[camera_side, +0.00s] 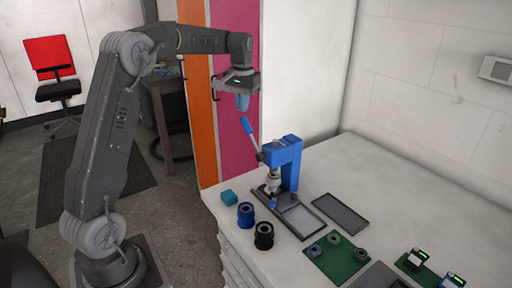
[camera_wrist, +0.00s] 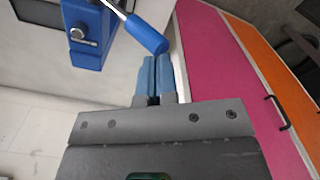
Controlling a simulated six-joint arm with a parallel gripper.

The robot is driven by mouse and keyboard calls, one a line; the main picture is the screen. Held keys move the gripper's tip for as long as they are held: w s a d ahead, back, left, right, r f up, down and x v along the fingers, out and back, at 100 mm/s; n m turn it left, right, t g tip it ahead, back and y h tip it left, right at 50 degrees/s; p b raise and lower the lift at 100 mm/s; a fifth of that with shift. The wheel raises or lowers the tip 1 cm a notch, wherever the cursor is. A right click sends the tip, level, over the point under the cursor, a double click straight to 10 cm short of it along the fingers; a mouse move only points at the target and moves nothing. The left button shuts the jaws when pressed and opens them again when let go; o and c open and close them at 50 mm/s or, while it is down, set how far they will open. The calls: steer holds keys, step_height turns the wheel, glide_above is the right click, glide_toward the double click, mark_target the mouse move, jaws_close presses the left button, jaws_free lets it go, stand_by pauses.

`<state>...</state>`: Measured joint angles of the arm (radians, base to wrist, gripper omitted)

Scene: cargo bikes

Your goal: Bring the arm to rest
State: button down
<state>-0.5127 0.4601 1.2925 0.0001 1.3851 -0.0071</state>
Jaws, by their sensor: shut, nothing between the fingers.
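My gripper (camera_side: 242,102) hangs above the bench's left end in the side view, with its blue fingers pointing down. In the wrist view the two blue fingers (camera_wrist: 152,76) lie side by side, shut and empty. My arm rises from its base at the left and bends over towards the bench. The gripper is above the blue handle grip of a lever press (camera_side: 286,160) and looks apart from it. In the wrist view the press (camera_wrist: 88,36) and its handle grip (camera_wrist: 146,34) show just beyond the fingers.
Orange and magenta panels (camera_side: 234,60) stand behind the gripper. The bench's back right is clear.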

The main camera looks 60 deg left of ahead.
steer(key=s+d+r+m+t, duration=0.2)
steer(key=s+d+r, duration=0.1)
steer(key=s+d, duration=0.4)
steer(key=s+d+r+m+t, duration=0.15)
steer(key=s+d, duration=0.35)
steer(key=d, duration=0.5)
steer(key=s+d+f+m+t, duration=0.1)
steer(key=s+d+f, duration=0.1)
steer(key=s, duration=0.4)
steer(key=s+d+f+m+t, duration=0.1)
steer(key=s+d+f, duration=0.1)
steer(key=s+d, duration=0.3)
steer(key=shift+s+d+f, duration=0.25)
steer(key=shift+s+d, duration=0.05)
steer(key=shift+s, duration=0.5)
